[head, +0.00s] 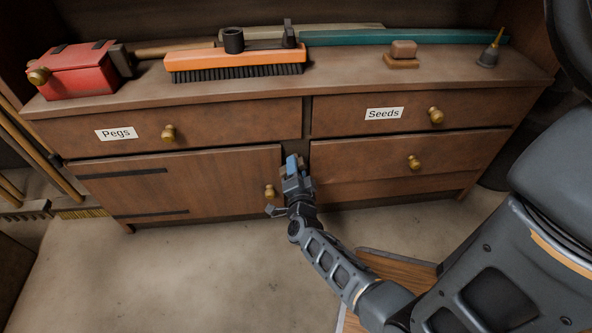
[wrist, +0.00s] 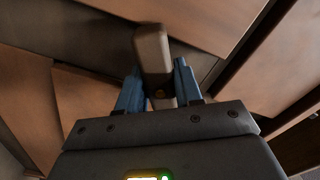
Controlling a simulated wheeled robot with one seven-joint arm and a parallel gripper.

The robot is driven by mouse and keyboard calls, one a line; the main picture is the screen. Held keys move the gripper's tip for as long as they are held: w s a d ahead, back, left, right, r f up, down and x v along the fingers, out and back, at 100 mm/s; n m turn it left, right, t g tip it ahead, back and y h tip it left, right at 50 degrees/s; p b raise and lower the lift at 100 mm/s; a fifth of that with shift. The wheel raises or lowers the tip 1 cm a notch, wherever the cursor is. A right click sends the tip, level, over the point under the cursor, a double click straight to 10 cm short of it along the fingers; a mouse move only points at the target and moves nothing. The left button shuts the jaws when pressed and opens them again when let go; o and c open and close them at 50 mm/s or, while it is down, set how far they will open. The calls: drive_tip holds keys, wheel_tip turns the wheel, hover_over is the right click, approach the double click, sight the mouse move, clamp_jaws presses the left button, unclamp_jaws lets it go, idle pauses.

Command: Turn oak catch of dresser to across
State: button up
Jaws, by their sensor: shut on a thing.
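The dresser (head: 200,190) is dark brown wood with drawers and a lower left door that has a brass knob. My gripper (head: 293,164) is at the upright post between the lower left door and the right-hand drawers. The blue fingers of my gripper (wrist: 157,88) are shut on the catch, one on each side. The catch stands nearly upright in that tilted view. In the head view my gripper hides most or all of it.
On the dresser top are a red box (head: 80,75), an orange brush (head: 235,63), a brown block (head: 402,52) and a small bell-shaped thing (head: 490,53). The lower door's brass knob (head: 270,191) is close to the left of my gripper. The floor in front is mostly clear.

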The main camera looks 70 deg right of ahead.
drive_tip(key=m+b, duration=0.2)
drive_tip(key=m, duration=0.4)
drive_tip(key=shift+s+m, duration=0.1)
drive_tip(key=shift+m, duration=0.3)
idle(0.3)
drive_tip(key=o, duration=0.7)
drive_tip(key=shift+p+v, duration=0.9)
drive_tip(key=shift+v, duration=3.05)
